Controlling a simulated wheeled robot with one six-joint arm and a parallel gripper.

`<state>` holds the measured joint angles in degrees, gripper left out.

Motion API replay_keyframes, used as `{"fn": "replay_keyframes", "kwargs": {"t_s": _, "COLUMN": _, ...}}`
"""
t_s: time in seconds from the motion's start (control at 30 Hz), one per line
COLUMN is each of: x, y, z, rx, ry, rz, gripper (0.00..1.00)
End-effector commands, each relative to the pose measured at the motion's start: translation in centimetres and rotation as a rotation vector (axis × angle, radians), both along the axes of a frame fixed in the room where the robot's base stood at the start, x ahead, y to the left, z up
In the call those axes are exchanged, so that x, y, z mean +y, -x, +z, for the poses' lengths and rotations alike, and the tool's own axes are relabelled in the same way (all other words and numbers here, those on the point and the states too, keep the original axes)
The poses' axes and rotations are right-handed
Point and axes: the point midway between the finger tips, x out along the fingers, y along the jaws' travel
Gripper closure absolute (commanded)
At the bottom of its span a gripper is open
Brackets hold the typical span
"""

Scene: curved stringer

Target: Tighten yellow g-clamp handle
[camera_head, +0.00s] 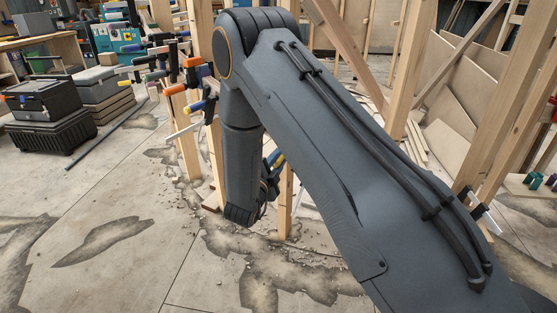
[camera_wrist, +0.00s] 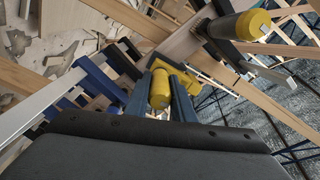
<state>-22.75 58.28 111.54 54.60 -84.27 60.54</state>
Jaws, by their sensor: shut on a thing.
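In the wrist view, my gripper (camera_wrist: 163,85) has its two dark blue-grey fingers on either side of a yellow clamp handle (camera_wrist: 160,89) and is shut on it. More yellow of a clamp body (camera_wrist: 186,82) shows beside and behind the right finger. In the head view, my arm covers most of the work area. A small bit of yellow (camera_head: 278,158) shows just right of my wrist. My fingertips are hidden there, and the clamp's jaws and screw cannot be made out.
A second yellow-ended clamp with a grey cylinder (camera_wrist: 232,27) is close at upper right in the wrist view. A blue clamp with a pale bar (camera_wrist: 105,80) lies at left. Wooden posts (camera_head: 285,205) stand around my arm.

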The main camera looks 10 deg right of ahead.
Motion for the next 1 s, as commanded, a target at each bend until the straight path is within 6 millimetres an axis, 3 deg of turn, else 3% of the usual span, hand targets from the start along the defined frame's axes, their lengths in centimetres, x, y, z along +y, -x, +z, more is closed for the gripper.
{"fn": "replay_keyframes", "kwargs": {"t_s": 0.7, "x": -0.04, "y": 0.02, "z": -0.03, "rx": -0.037, "ry": -0.061, "rz": -0.001, "gripper": 1.00}}
{"fn": "replay_keyframes", "kwargs": {"t_s": 0.73, "x": -0.04, "y": 0.02, "z": -0.03, "rx": -0.037, "ry": -0.061, "rz": -0.001, "gripper": 0.73}}
{"fn": "replay_keyframes", "kwargs": {"t_s": 0.8, "x": -0.03, "y": 0.02, "z": -0.02, "rx": -0.037, "ry": -0.061, "rz": -0.001, "gripper": 0.61}}
{"fn": "replay_keyframes", "kwargs": {"t_s": 1.0, "x": -0.01, "y": 0.01, "z": -0.01, "rx": -0.036, "ry": -0.061, "rz": 0.000, "gripper": 0.59}}
